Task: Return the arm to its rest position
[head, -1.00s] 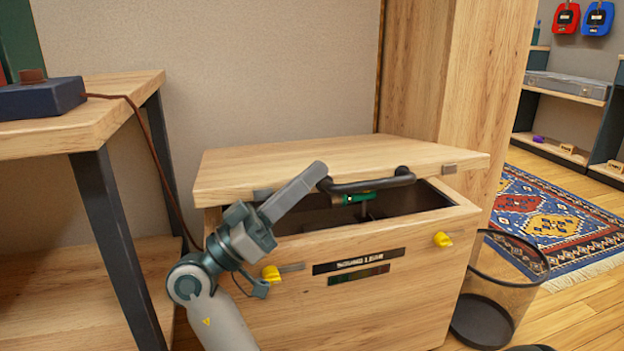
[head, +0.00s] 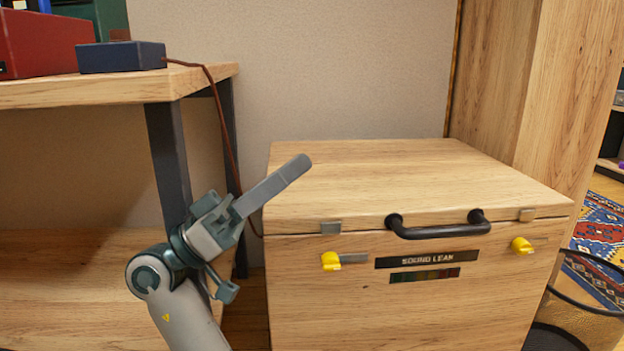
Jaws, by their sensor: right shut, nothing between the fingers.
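My right gripper (head: 284,183) is raised in front of the left part of a wooden box and points up to the right. Its fingers are together with nothing between them. It appears apart from the box's black handle (head: 440,230). The box lid (head: 390,175) is down and looks closed on the box body (head: 400,315). The front carries a dark label reading "SOUND LEAK" and two yellow latches, a left one (head: 330,261) and a right one (head: 521,246). My left gripper is not in view.
A wooden shelf (head: 60,93) with dark metal legs stands close on the left, holding a dark blue box (head: 122,57) with a brown cable hanging down. A mesh bin (head: 585,315) stands at the lower right, by a patterned rug (head: 600,228). A wooden pillar rises behind the box.

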